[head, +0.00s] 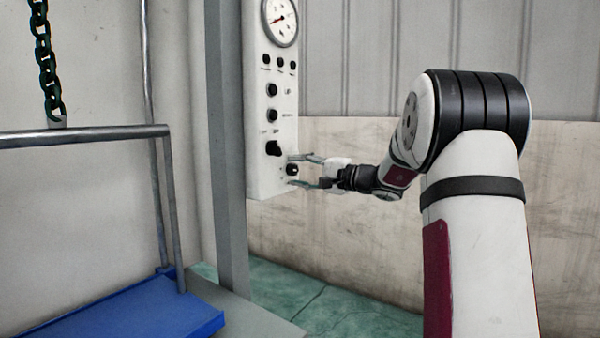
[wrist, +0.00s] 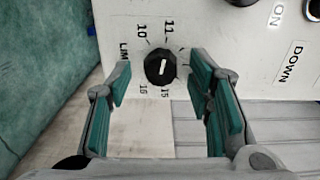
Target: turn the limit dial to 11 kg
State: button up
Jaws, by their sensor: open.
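The limit dial (wrist: 160,67) is a round black knob on the white control panel (head: 270,100). In the head view the dial (head: 292,169) sits low on the panel. In the wrist view, numbers 10 and 11 show above it and 15 and 16 below it; "LIM" is partly covered by a finger. Its short white mark runs nearly up and down in the picture; I cannot tell which end points. My gripper (head: 296,170) is open, with one finger on each side of the dial. In the wrist view (wrist: 161,80) gaps show between the green pads and the knob.
Above the dial are a larger black knob (head: 273,148), several more controls and a round gauge (head: 280,20). A grey post (head: 228,150) stands left of the panel. Further left are a blue platform (head: 130,315), a metal rail (head: 85,136) and a hanging chain (head: 46,65).

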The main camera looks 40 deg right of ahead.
jog(key=v, duration=1.1)
jog(key=shift+s+d, duration=0.15)
jog(key=shift+s, duration=0.25)
